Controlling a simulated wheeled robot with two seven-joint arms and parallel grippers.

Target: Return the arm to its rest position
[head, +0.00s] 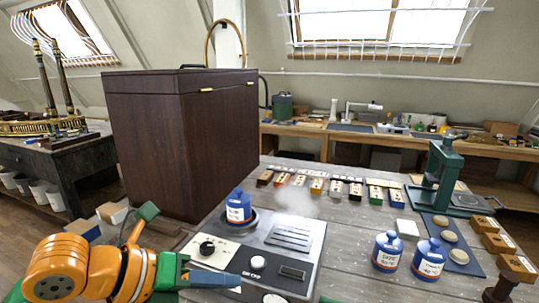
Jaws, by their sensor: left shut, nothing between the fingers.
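My left arm, orange with green and blue-grey end parts, comes in at the lower left. Its gripper (212,279) is shut and empty. In the picture it lies over the front left part of the console panel (310,240), below a white plate with a black knob (207,247). Whether it touches the panel I cannot tell.
A blue labelled jar (238,208) stands on a round plate on the panel. Two similar jars (387,252) (429,260) stand to the right. A green press (440,175) stands behind them. A tall dark wooden cabinet (165,140) rises behind my arm.

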